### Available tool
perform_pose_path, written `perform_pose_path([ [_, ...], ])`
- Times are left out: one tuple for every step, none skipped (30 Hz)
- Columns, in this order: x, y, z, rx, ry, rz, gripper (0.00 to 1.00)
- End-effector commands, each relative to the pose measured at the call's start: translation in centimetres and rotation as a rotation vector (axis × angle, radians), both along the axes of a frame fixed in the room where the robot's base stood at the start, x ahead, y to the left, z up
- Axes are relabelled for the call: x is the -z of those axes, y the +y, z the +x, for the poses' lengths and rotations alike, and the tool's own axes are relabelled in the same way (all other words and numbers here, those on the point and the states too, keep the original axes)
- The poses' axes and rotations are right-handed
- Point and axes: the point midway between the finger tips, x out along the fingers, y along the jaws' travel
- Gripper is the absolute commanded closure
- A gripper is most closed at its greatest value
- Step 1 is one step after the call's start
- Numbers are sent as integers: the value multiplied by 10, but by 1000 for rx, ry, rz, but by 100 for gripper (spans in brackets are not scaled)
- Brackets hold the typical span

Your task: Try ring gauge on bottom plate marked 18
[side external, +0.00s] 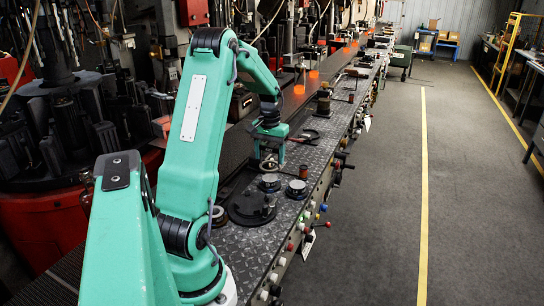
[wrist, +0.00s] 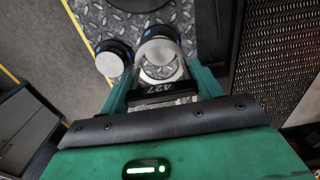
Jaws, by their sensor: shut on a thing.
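My gripper (side external: 269,150) is shut on the ring gauge (side external: 269,165), a pale metal ring held above the bench. In the wrist view my gripper (wrist: 160,88) holds it by a black tag with a small white marking, upside down to me. One round bottom plate (side external: 269,183), grey-topped with a dark rim, lies below the ring, which looks apart from it. In the wrist view this plate (wrist: 160,57) shows behind the ring. A second similar plate (side external: 297,188) lies to its right, and in the wrist view at left (wrist: 110,64). I cannot read any number on either plate.
A large black disc (side external: 242,212) with a small dark block on it lies nearer the camera. A copper-coloured cylinder (side external: 303,172) stands behind the plates. Knobs line the bench's right edge.

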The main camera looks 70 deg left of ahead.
Motion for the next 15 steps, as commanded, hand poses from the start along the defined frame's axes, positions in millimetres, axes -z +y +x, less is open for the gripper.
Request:
perform_pose_path([
  [4,0,0,0,1,-1,58],
  [6,0,0,0,1,-1,58],
  [9,0,0,0,1,-1,58],
  [11,0,0,0,1,-1,58],
  [13,0,0,0,1,-1,58],
  [15,0,0,0,1,-1,58],
  [17,0,0,0,1,-1,58],
  [19,0,0,0,1,-1,58],
  [21,0,0,0,1,-1,58],
  [22,0,0,0,1,-1,58],
  [23,0,0,0,0,0,58],
  [25,0,0,0,0,0,58],
  [26,0,0,0,0,0,58],
  [27,0,0,0,0,0,58],
  [28,0,0,0,0,0,58],
])
